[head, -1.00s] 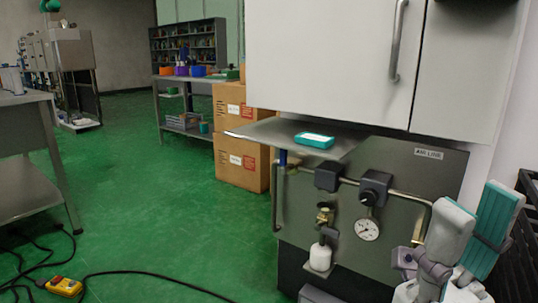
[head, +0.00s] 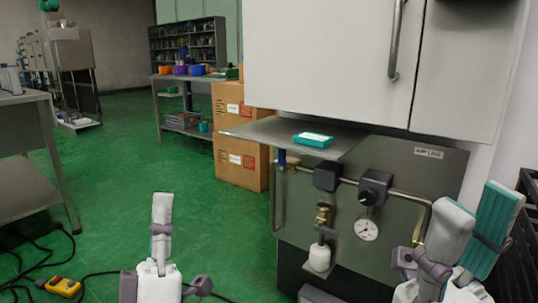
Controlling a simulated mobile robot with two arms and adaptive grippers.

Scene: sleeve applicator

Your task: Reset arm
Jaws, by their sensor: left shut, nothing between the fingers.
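My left gripper (head: 162,200) stands upright at the bottom left of the head view, over the green floor. Its fingers are together, and it is empty. My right gripper (head: 480,203) is at the lower right, in front of the air line panel (head: 400,165). A teal and white box (head: 313,140) lies on the metal shelf (head: 252,131) above the panel, away from both grippers.
The panel carries a gauge (head: 367,230), a dark knob (head: 375,188) and a brass valve (head: 324,214). A white cabinet (head: 330,55) hangs above. Cardboard boxes (head: 240,172) stand behind. A yellow control box (head: 63,287) with cables lies on the floor at left.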

